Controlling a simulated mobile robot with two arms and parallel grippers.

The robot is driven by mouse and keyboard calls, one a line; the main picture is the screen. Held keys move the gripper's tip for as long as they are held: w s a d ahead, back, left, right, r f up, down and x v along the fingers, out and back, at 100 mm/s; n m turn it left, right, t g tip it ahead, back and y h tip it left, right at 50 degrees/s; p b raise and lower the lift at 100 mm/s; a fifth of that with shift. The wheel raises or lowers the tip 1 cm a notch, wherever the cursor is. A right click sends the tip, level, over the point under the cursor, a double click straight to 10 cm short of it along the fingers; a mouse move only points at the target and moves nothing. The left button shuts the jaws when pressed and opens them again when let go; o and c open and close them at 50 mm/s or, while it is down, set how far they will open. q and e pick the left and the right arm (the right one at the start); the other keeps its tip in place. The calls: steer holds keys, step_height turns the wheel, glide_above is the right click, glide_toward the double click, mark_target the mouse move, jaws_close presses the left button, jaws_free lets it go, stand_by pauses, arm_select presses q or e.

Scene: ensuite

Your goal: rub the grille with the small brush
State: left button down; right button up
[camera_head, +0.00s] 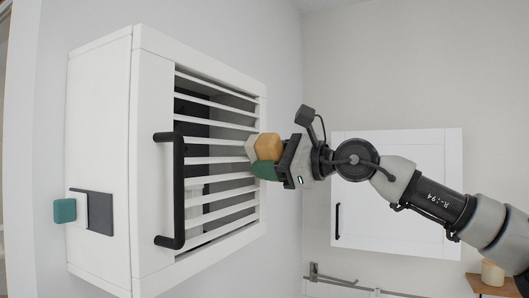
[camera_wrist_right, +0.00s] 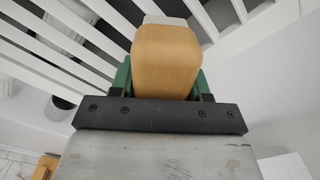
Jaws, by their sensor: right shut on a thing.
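The grille (camera_head: 215,160) is a set of white slats in the door of a white wall cabinet; its slats also show in the wrist view (camera_wrist_right: 60,38). My right gripper (camera_head: 267,157) has its green fingers shut on the small brush (camera_head: 268,147). The brush has a tan wooden body and a pale end facing the grille. In the wrist view the brush (camera_wrist_right: 166,60) sits between the green fingers, its pale end over the slats. The brush is at the right part of the slats; I cannot tell whether it touches them. My left gripper is not in view.
A black bar handle (camera_head: 178,190) stands out from the cabinet door, left of the brush. A teal block (camera_head: 64,210) sits by a dark plate (camera_head: 99,213) on the cabinet's side. Behind my right arm are another white cabinet (camera_head: 345,210) and a metal rail (camera_head: 340,281).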

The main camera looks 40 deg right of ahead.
stand_by(0.3)
steer(key=shift+s+b, duration=0.2)
steer(key=shift+b, duration=0.1)
steer(key=shift+b+v, duration=0.6)
steer(key=shift+v, duration=0.15)
steer(key=shift+b+v, duration=1)
steer(key=shift+v, duration=1.05)
steer(key=b+v, duration=0.1)
steer(key=v, duration=0.2)
steer(key=shift+b, duration=0.3)
steer(key=shift+w, duration=0.1)
